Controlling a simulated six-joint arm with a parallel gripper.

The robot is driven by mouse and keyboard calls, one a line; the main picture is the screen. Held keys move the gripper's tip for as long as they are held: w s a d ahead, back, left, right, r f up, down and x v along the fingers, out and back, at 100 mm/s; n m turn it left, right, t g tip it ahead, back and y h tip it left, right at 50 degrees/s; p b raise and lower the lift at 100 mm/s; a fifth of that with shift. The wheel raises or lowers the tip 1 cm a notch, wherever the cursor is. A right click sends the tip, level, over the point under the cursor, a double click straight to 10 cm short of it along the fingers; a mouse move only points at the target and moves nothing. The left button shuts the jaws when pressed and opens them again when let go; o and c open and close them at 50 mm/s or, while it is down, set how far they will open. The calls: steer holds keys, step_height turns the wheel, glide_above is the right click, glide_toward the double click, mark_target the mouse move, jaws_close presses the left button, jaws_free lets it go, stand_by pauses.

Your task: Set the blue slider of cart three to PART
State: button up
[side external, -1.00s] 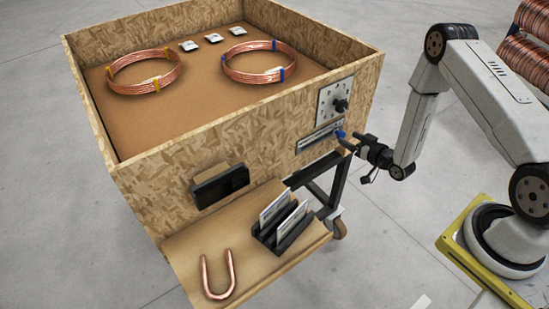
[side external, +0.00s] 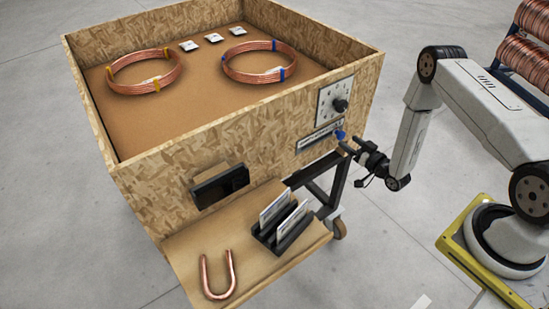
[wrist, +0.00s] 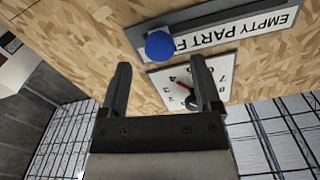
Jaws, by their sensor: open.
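The blue slider knob (side external: 340,135) sits at the right end of the label strip (side external: 316,138) on the cart's front panel. In the wrist view the blue knob (wrist: 160,46) is by the letter F, which is partly hidden, beyond PART on the upside-down EMPTY PART strip (wrist: 245,30). My gripper (wrist: 161,63) is open and empty, its two fingers pointing at the panel with the knob between and beyond their tips. In the side view my gripper (side external: 346,150) is just in front of and slightly below the knob, seemingly apart from it.
A dial plate with a black knob (side external: 341,105) is above the strip, close to my fingers. Below, a shelf (side external: 190,240) holds a copper U-tube (side external: 218,276) and a card rack (side external: 280,230). Copper coils (side external: 145,73) lie in the cart.

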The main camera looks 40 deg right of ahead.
mark_target(343, 137)
steer(key=shift+w, duration=2.5)
jaws_close()
